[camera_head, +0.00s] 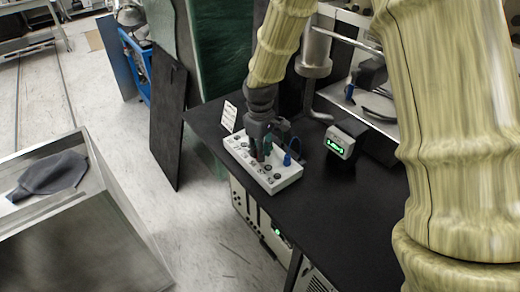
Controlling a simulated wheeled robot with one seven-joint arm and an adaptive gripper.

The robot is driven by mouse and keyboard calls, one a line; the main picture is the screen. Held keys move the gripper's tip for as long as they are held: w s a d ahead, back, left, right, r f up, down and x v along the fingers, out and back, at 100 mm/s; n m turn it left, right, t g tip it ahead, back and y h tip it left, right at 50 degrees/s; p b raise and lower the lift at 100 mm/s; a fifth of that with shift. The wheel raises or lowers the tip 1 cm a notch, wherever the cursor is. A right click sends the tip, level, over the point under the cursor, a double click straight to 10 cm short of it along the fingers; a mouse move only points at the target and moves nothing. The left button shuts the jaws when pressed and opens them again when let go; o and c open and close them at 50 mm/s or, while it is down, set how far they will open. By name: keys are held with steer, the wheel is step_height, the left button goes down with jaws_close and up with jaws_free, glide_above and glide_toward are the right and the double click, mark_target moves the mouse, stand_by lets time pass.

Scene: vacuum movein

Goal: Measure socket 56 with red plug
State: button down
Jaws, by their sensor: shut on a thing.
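A white socket block (281,183) with several round sockets stands on the black table. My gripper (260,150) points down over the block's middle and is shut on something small. A reddish-brown bit shows at its fingertips, probably the red plug (261,157); whether it is in a socket I cannot tell. A blue plug (288,158) with a cable stands at the block's right side. The socket numbers are too small to read. A small meter (340,142) with a green lit display sits right of the block.
The black table (325,205) is clear in front of the meter. A small white card (229,116) stands behind the block's left end. A dark panel (168,125) leans left of the table. A metal-sided bin (110,205) stands on the floor at the left.

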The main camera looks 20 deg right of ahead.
steer(key=shift+f, duration=0.5)
stand_by(0.3)
steer(key=c, duration=1.3)
jaws_free()
steer(key=shift+r, duration=0.1)
step_height(320, 180, up, 12)
steer(key=shift+f, duration=0.1)
